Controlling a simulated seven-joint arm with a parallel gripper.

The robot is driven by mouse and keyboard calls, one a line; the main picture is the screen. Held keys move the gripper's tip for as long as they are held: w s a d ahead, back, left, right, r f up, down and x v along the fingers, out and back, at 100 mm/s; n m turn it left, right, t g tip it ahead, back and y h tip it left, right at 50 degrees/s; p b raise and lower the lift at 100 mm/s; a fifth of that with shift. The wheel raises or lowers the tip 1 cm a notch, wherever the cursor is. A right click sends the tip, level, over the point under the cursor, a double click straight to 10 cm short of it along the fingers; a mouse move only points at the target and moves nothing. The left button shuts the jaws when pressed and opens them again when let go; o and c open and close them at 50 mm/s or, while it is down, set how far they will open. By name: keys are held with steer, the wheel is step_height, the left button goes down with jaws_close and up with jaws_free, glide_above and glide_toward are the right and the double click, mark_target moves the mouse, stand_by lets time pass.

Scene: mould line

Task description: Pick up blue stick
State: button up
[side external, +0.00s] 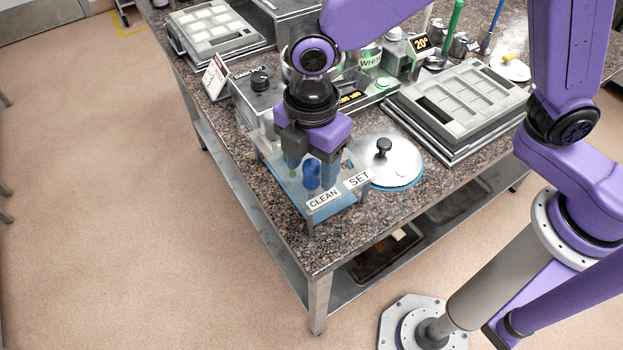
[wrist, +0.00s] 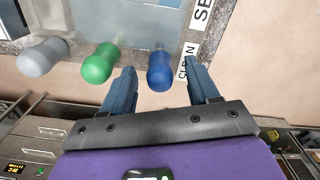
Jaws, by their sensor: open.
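The blue stick has a rounded blue handle (wrist: 160,72) that lies between the two open fingers of my gripper (wrist: 162,92) in the wrist view. In the side external view the blue handle (side external: 312,174) shows between the fingertips of my gripper (side external: 308,168), just above the rack with the CLEAN and SET labels. I cannot tell whether the fingers touch it. A green handle (wrist: 100,64) is just left of the left finger, and a grey-white handle (wrist: 42,57) is further left. The lower part of the blue stick is hidden.
The rack's CLEAN label (side external: 323,197) and SET label (side external: 357,179) face the table corner. A round metal lid (side external: 402,165) with a black knob stands close to the right. A mould tray (side external: 460,100) is further right. The granite front corner (side external: 320,250) is clear.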

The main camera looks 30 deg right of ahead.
steer(key=shift+f, duration=0.45)
jaws_close()
steer(key=shift+r, duration=0.2)
